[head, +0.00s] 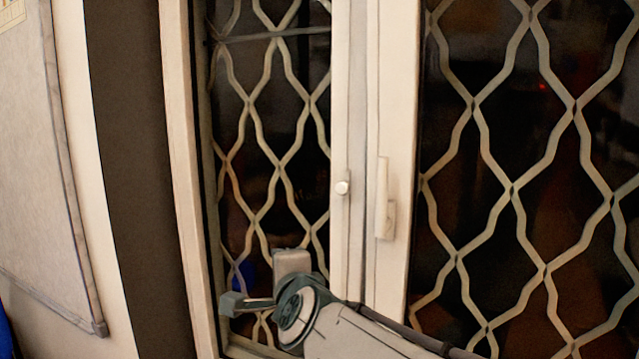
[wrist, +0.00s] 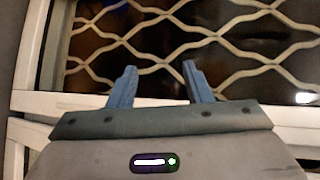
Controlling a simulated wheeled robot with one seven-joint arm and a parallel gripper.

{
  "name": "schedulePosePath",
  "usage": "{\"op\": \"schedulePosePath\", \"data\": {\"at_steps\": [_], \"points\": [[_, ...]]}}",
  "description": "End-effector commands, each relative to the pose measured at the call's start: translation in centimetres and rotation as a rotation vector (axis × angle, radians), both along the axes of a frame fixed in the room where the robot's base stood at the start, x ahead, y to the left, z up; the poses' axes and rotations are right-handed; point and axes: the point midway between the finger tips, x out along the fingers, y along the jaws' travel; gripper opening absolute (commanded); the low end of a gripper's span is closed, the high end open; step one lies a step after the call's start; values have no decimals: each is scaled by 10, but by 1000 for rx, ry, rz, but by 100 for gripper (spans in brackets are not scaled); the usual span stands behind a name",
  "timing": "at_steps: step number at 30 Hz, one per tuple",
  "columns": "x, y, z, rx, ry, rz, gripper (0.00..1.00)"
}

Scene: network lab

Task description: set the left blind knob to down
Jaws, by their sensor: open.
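No knob shows in the wrist view.
A long white window handle (head: 383,200) stands right of the knob. Metal lattice (head: 514,190) covers the dark panes. A dark vertical strip (head: 135,180) and a framed board (head: 35,150) are at the left.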

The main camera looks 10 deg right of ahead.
Motion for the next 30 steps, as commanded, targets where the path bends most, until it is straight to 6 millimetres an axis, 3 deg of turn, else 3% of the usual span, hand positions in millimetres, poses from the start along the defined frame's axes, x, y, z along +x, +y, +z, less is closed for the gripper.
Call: {"op": "schedulePosePath", "data": {"at_steps": [1, 3, 6, 10, 18, 24, 30], "points": [[7, 2, 23, 128, -48, -63, 45], [13, 1, 48, 321, -114, -157, 45], [17, -6, 79, 597, -204, -288, 45], [13, -19, 105, 940, -311, -454, 45], [-8, -41, 118, 1405, -475, -712, 45], [-13, -48, 117, 1499, -520, -778, 45], [11, -64, 119, 1499, -522, -782, 45]]}}
